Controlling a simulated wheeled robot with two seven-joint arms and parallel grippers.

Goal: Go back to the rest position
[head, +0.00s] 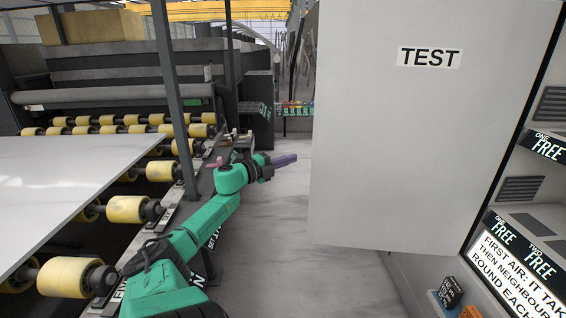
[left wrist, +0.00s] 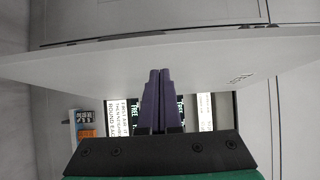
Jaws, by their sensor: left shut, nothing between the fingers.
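My left arm comes in from the lower left of the head view. Its gripper (head: 284,160) is shut, its purple fingers together and empty, pointing right towards a large grey panel marked TEST. In the head view the fingertips end a little left of the panel (head: 400,180). In the left wrist view the shut fingers (left wrist: 155,85) overlap the grey panel (left wrist: 90,65), which runs across the picture; I cannot tell how close they are. My right gripper is not in view.
A white slab (head: 70,190) lies on yellow rollers at the left, beside a post (head: 176,100). A cabinet with shelves and FREE signs (head: 505,230) stands at the right. An open floor aisle (head: 275,230) lies between.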

